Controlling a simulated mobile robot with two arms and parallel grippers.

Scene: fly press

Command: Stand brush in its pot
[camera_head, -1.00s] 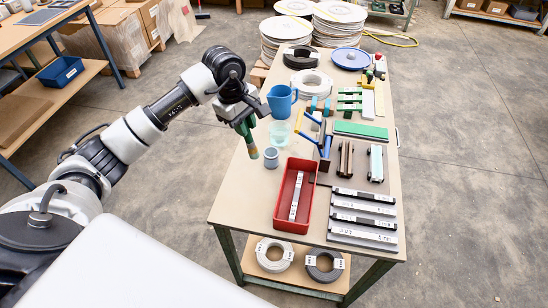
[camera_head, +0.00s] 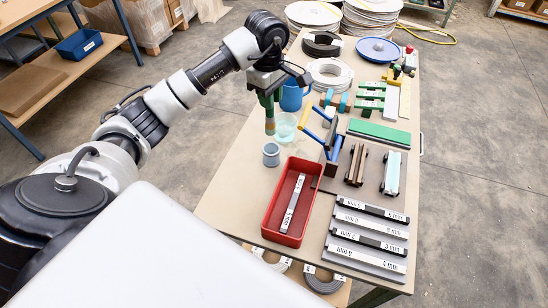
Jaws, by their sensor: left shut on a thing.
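The brush (camera_head: 269,120) has a green upper part and a brownish lower end. It hangs nearly upright, lower end down. My left gripper (camera_head: 266,92) is shut on its upper part, which the fingers partly hide. The small grey-blue pot (camera_head: 271,154) stands on the table just below the brush in the picture, and its mouth faces up. The brush's lower end shows just above the pot's rim in the picture, apart from it. My right gripper is not in view.
A clear greenish cup (camera_head: 285,127) and a blue jug (camera_head: 291,97) stand close to the brush. A red tray (camera_head: 268,217) holding a labelled bar is in front of the pot. A blue-handled tool (camera_head: 334,150) is at the right. Bare table (camera_head: 232,175) lies left of the pot.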

